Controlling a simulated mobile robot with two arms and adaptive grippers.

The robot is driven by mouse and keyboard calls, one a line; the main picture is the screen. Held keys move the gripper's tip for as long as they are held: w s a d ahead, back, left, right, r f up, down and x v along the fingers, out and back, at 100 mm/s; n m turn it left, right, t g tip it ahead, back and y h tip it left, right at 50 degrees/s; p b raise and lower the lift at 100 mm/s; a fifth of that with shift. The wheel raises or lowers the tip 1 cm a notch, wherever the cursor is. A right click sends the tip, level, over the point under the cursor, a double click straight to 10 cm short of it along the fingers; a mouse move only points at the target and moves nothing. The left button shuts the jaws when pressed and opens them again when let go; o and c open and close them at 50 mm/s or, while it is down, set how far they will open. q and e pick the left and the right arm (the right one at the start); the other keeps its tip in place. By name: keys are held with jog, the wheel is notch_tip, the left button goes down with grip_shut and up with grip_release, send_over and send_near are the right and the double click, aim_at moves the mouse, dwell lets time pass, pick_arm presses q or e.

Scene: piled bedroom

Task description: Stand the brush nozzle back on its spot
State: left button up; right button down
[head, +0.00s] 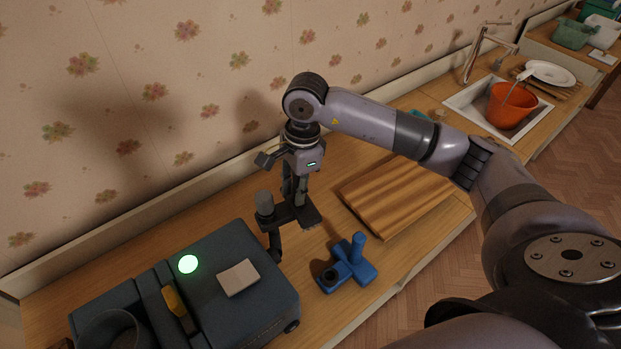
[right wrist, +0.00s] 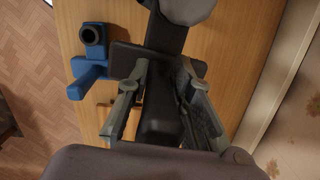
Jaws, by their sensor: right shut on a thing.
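My right gripper (head: 296,202) points down over the counter and is shut on a dark piece that I take to be the brush nozzle (head: 303,215). The piece has a flat dark body, a grey cylinder at its left end and a black bent part hanging below. In the right wrist view, the fingers (right wrist: 160,95) close on its dark bar (right wrist: 160,115). I cannot tell whether its lower end touches the counter. A blue piece (head: 350,270) with an upright peg and a dark round opening stands just right of it, apart from it. My left gripper is not in view.
A dark blue box (head: 250,315) with a green light and a pale square fills the lower left. A striped wooden board (head: 395,195) lies behind right. Farther back are a sink (head: 460,103) and an orange bucket (head: 510,107). The patterned wall is close behind.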

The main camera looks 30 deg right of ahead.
jog(key=w+m, duration=0.1)
jog(key=m, duration=0.1)
jog(key=w+d+f+m, duration=0.1)
jog(key=m, duration=0.1)
jog(key=w+f+m, duration=0.1)
jog(key=m, duration=0.1)
jog(key=shift+d+f+t+p, duration=0.1)
jog(key=shift+d+t+p, duration=0.2)
jog(key=shift+d+t, duration=0.1)
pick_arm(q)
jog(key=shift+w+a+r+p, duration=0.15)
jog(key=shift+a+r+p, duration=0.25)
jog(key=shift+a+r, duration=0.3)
pick_arm(e)
jog(key=w+d+f+m+h, duration=0.1)
jog(key=d+f+m, duration=0.3)
jog(key=m, duration=0.6)
jog(key=shift+w+d+f+t, duration=0.3)
jog(key=shift+w, duration=0.4)
pick_arm(q)
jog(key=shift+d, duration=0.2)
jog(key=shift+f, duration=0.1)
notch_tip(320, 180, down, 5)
jog(key=b, duration=0.5)
pick_arm(e)
notch_tip(320, 180, down, 6)
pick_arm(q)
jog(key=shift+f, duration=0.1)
